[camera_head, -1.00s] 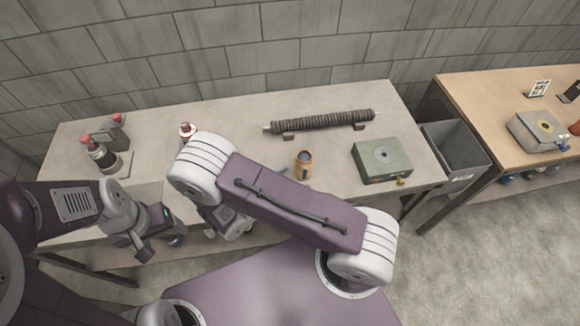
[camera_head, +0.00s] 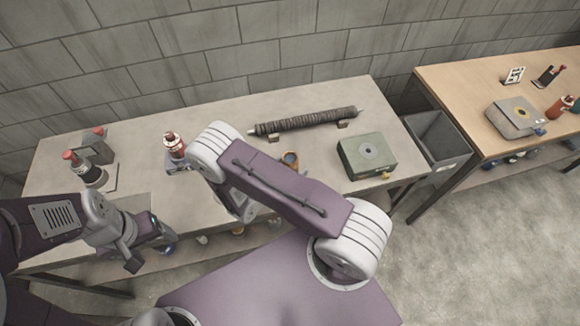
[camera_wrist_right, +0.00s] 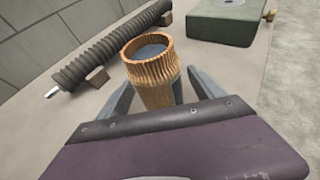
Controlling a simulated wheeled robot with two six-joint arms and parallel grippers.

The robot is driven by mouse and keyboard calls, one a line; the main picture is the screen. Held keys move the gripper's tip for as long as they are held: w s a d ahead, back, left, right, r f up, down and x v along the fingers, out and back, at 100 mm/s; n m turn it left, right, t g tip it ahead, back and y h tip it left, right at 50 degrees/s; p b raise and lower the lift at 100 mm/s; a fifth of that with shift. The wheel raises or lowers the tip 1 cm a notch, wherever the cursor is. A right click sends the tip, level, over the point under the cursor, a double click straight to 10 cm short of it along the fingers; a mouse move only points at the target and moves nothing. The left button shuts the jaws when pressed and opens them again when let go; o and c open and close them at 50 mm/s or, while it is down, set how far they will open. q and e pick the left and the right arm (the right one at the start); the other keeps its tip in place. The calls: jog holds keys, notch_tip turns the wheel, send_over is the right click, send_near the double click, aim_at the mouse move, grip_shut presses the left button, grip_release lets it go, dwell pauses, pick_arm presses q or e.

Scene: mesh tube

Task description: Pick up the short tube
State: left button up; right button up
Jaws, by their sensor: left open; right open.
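The short tube (camera_wrist_right: 152,72) is an orange-brown, ribbed upright cylinder with an open top and a dark inside. In the head view the short tube (camera_head: 290,158) shows only its upper part, beside my right arm, which covers the rest. In the right wrist view my right gripper (camera_wrist_right: 158,88) is open, with one finger on each side of the tube. I cannot tell whether the fingers touch it. My left gripper (camera_head: 150,245) is open and empty, low at the left in front of the table's front edge.
A long dark ribbed tube (camera_head: 306,121) lies on small blocks behind the short tube. A green box (camera_head: 367,155) stands to the right. A grey bin (camera_head: 437,139) stands between the tables.

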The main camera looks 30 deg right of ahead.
aim_at(290, 162)
jog(key=c, duration=1.5)
jog(key=shift+r, duration=0.15)
jog(key=shift+a+r, duration=0.1)
jog(key=shift+r, duration=0.25)
notch_tip(290, 162, up, 3)
jog(key=shift+f, duration=0.2)
jog(key=s+d+r+p, duration=0.2)
jog(key=s, duration=0.1)
jog(key=s+d+r+p, duration=0.1)
jog(key=s+d+r, duration=0.1)
jog(key=s+r, duration=0.1)
jog(key=s+d+r+p, duration=0.2)
jog(key=s+d, duration=0.1)
jog(key=shift+s+r+p, duration=0.25)
jog(key=shift+p, duration=0.05)
